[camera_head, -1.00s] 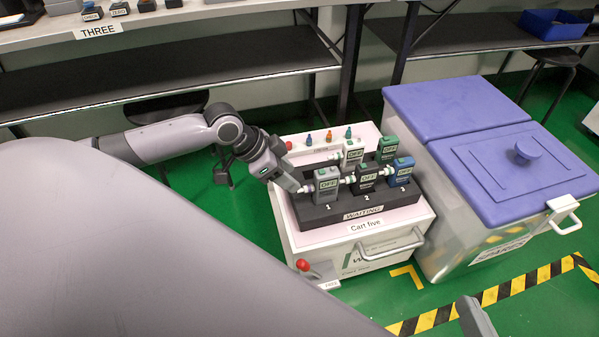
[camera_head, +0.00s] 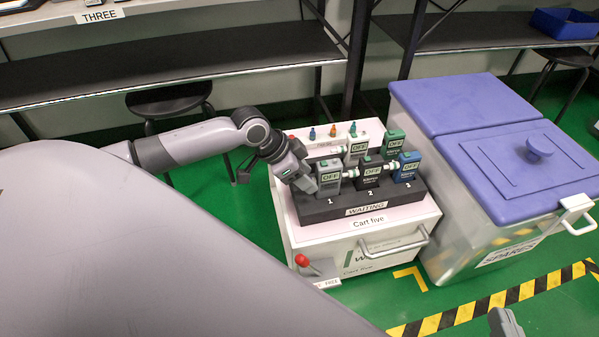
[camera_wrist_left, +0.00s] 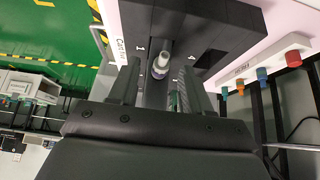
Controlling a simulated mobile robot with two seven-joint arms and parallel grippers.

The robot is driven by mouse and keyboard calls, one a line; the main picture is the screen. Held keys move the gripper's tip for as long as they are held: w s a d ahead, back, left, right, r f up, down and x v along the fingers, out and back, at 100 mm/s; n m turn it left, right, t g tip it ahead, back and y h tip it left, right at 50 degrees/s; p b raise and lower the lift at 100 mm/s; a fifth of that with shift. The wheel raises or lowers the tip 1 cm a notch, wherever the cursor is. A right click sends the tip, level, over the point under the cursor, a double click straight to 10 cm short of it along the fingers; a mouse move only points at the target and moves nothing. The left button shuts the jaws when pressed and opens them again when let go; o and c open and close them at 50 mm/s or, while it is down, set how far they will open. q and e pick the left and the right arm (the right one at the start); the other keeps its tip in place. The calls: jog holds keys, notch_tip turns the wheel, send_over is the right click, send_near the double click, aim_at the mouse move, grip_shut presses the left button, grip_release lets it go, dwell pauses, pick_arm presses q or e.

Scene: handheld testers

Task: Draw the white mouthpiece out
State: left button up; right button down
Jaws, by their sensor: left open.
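A grey tester marked OFF (camera_head: 328,176) stands upright at place 1 of the dark rack (camera_head: 350,208). My left gripper (camera_head: 311,184) is at its left side. In the left wrist view, a white mouthpiece (camera_wrist_left: 160,66) sticks out of the tester toward the camera, between the two open fingers (camera_wrist_left: 160,78), with gaps on both sides. In the head view the gripper hides this mouthpiece. A grey part, apparently of my right gripper (camera_head: 505,323), shows at the bottom edge; its fingers cannot be made out.
A black tester (camera_head: 369,173) and a blue tester (camera_head: 406,168) stand at places 2 and 3. Small coloured pieces (camera_head: 332,130) line the back of cart five (camera_head: 372,245). A purple-lidded bin (camera_head: 480,190) stands close on the right.

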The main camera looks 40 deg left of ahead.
pick_arm(q)
grip_shut()
dwell(0.4)
